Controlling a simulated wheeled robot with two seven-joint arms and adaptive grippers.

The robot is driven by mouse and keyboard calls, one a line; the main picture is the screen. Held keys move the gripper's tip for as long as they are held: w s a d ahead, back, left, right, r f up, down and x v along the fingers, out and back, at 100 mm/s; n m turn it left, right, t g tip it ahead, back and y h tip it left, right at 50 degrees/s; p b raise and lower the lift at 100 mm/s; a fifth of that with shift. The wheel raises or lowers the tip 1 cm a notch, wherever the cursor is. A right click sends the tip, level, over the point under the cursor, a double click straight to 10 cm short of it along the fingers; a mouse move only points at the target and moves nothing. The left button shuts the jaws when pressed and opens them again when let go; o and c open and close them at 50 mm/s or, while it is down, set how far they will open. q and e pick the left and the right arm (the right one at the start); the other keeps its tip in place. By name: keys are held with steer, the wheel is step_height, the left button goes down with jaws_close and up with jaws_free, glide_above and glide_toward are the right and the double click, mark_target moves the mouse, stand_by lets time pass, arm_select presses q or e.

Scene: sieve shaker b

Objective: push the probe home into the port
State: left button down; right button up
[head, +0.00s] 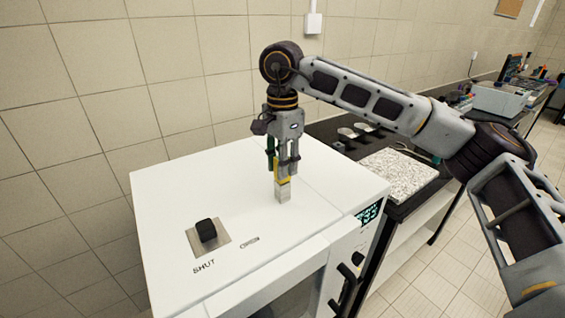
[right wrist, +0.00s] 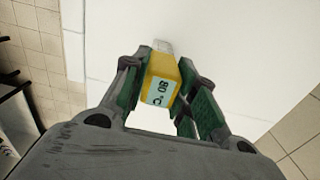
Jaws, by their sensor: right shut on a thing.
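My right gripper (head: 285,162) points down over the white top of the cabinet (head: 170,185). It is shut on the probe (head: 282,180), a yellow block with a pale metallic end pointing down. No port opening shows clearly under the probe. A small oval outline (head: 249,241), perhaps a slot or marking, lies nearer the front. My left gripper is not in view.
A black knob (head: 207,231) on a beige plate, marked SHUT, stands on the cabinet top at front left. A lit display (head: 369,213) and dark handle (head: 345,285) are on the front. A dark bench with a speckled slab (head: 398,174) stands to the right.

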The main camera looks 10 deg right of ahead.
steer(key=shift+f, duration=0.1)
steer(key=o, duration=1.1)
steer(key=shift+r+p, duration=2.2)
steer(key=shift+r, duration=1.35)
